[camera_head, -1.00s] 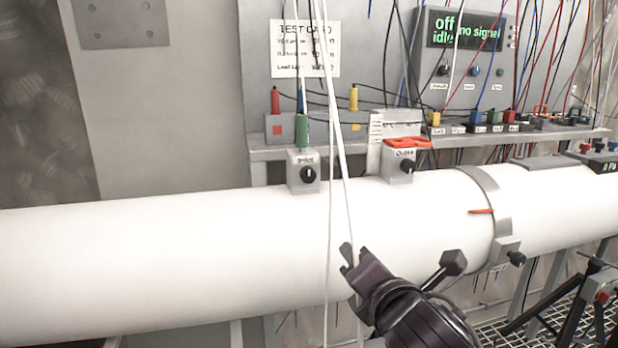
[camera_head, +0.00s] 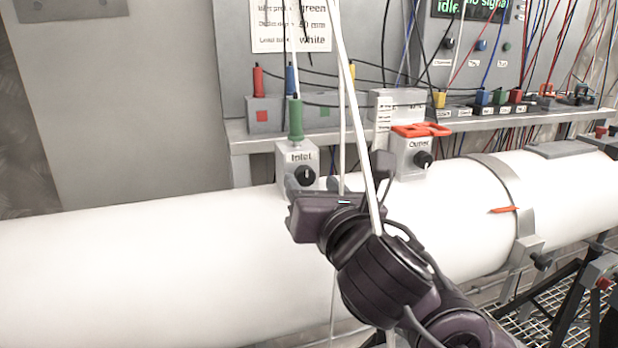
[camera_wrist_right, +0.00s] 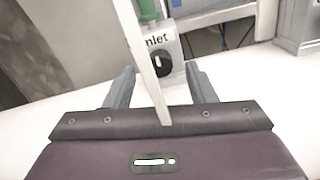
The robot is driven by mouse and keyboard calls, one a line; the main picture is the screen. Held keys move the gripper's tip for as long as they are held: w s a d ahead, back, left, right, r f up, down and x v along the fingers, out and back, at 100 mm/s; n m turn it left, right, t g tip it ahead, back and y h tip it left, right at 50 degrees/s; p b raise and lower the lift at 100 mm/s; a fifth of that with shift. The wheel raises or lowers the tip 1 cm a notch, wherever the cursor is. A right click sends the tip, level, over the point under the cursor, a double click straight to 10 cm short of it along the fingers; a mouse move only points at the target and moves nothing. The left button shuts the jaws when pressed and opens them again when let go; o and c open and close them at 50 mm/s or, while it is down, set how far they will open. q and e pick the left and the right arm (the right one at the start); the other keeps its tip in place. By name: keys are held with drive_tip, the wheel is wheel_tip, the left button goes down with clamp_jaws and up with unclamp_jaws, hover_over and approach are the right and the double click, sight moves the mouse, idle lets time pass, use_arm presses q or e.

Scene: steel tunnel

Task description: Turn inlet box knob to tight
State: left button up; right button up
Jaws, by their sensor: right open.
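The grey inlet box (camera_head: 284,160) stands on the white pipe, with a green plug in its top. Its round black knob (camera_head: 305,175) has a light pointer mark. In the right wrist view the knob (camera_wrist_right: 163,63) lies ahead, between and beyond the fingertips. My right gripper (camera_head: 303,189) is open and empty, just in front of and below the knob. In the right wrist view a finger of the right gripper (camera_wrist_right: 160,80) stands on each side of the box, apart from the knob. My left gripper is not in view.
White cables (camera_head: 352,95) hang in front of the box; one crosses between my right fingers in the wrist view. The outlet box (camera_head: 411,153), with its own black knob and a red clip, stands to the right. The white pipe (camera_head: 130,260) is clear on the left.

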sight(305, 176)
drive_tip(key=x, duration=0.2)
drive_tip(key=shift+w+a, duration=0.1)
drive_tip(key=shift+w, duration=0.2)
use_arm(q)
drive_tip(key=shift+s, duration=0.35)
use_arm(e)
drive_tip(key=shift+f, duration=0.1)
drive_tip(key=c, duration=1)
drive_tip(key=shift+o, duration=0.2)
